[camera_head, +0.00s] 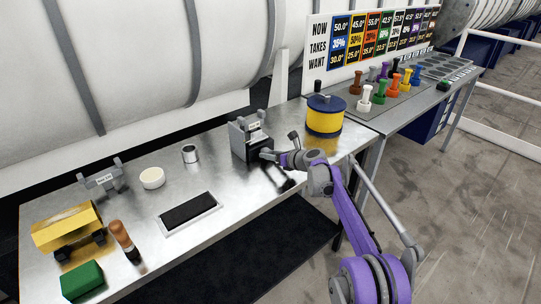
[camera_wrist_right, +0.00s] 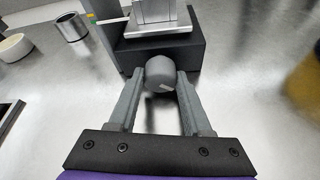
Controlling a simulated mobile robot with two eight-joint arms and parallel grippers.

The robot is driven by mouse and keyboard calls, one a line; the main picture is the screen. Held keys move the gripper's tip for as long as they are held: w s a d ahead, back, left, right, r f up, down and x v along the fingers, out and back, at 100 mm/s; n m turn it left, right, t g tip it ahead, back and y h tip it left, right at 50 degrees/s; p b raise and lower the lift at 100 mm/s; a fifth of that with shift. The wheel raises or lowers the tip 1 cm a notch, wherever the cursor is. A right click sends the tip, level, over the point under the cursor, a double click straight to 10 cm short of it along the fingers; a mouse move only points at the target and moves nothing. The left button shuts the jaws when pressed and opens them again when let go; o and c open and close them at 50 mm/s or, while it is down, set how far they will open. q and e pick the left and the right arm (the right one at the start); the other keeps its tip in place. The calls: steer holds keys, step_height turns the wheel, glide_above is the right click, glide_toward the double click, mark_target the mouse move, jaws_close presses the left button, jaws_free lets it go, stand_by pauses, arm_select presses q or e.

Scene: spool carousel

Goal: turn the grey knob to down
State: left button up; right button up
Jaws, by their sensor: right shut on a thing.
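The grey knob (camera_wrist_right: 160,72) sits on the front of a dark block (camera_wrist_right: 150,52) in the right wrist view, with a short white mark low on its face. My right gripper (camera_wrist_right: 160,82) is shut on the knob, one finger on each side. In the head view the right gripper (camera_head: 268,154) reaches from the right to the front of the grey and black device (camera_head: 243,138), and the knob is hidden there. My left gripper is in neither view.
On the metal table (camera_head: 130,205) stand a yellow and blue drum (camera_head: 325,116), a metal cup (camera_head: 190,153), a white bowl (camera_head: 152,177), a black pad (camera_head: 188,211), a brown-handled tool (camera_head: 122,239) and a green block (camera_head: 82,281). Coloured spools stand farther right.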

jaws_close()
steer(key=n, duration=0.1)
steer(key=n+t+h, duration=0.1)
steer(key=shift+s+a+n, duration=0.1)
steer(key=shift+a+n, duration=0.05)
steer(key=shift+n, duration=0.15)
steer(key=shift+n+t+h, duration=0.5)
steer(key=shift+n+h, duration=0.2)
steer(key=shift+n, duration=0.4)
steer(key=o, duration=1)
jaws_free()
steer(key=shift+s, duration=0.1)
